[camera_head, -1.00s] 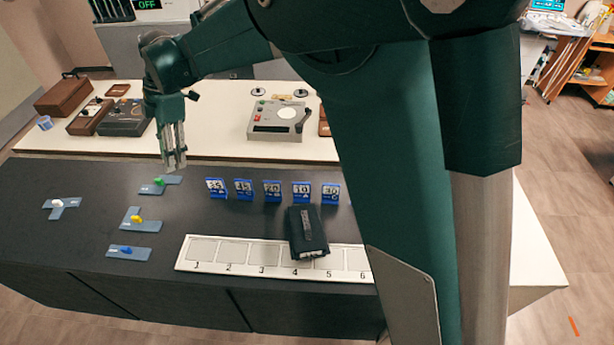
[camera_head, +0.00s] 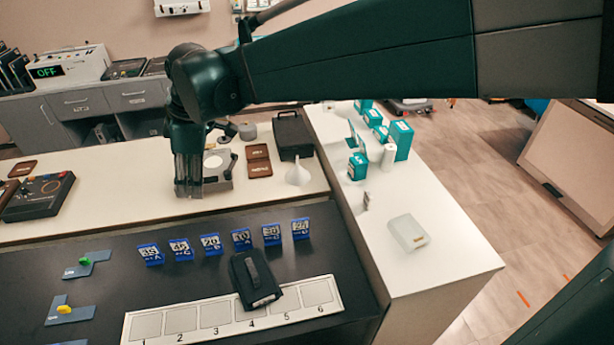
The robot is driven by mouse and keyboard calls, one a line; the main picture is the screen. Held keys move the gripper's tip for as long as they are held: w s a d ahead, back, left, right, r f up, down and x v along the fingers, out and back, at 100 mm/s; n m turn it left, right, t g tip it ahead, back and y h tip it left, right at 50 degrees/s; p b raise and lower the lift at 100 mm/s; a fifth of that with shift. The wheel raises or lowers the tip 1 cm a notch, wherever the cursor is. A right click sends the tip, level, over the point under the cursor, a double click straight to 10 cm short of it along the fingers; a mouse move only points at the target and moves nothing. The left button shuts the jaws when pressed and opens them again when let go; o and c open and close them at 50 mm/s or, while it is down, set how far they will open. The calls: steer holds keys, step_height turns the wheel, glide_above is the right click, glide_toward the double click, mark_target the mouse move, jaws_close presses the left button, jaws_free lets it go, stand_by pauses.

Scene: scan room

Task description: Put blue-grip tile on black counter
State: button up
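The black counter (camera_head: 338,242) runs along the front, below the pale bench. A grey-blue tile edge (camera_head: 72,343) shows at the bottom left, cut off by the frame; its grip is out of view. A tile with a green grip (camera_head: 86,263) and one with a yellow grip (camera_head: 68,310) lie on the counter's left part. My gripper (camera_head: 190,190) points down, in front of a grey device with a round white face on the pale bench. Nothing shows held in it, but its finger gap is unclear.
A row of blue number cards (camera_head: 210,244) stands on the counter behind a white numbered strip (camera_head: 160,326). A black case (camera_head: 254,279) lies across the strip. Teal boxes (camera_head: 401,140) and a pale box (camera_head: 408,232) stand on the white side bench.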

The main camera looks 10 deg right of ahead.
steer(key=s+d+f+m+t+h, duration=0.1)
steer(key=s+d+m, duration=0.4)
steer(key=d, duration=0.7)
steer(key=s+d+f+m+t, duration=0.1)
steer(key=s+d+m+t, duration=0.2)
steer(key=d, duration=0.9)
steer(key=s+d+f+m+t+h, duration=0.1)
steer(key=s+d+f+m, duration=0.1)
steer(key=s+d+m, duration=0.7)
steer(key=s+d, duration=0.1)
steer(key=d, duration=0.1)
steer(key=shift+s+d+t+h, duration=0.2)
steer(key=shift+d+t+h, duration=0.1)
steer(key=shift+d+t, duration=0.1)
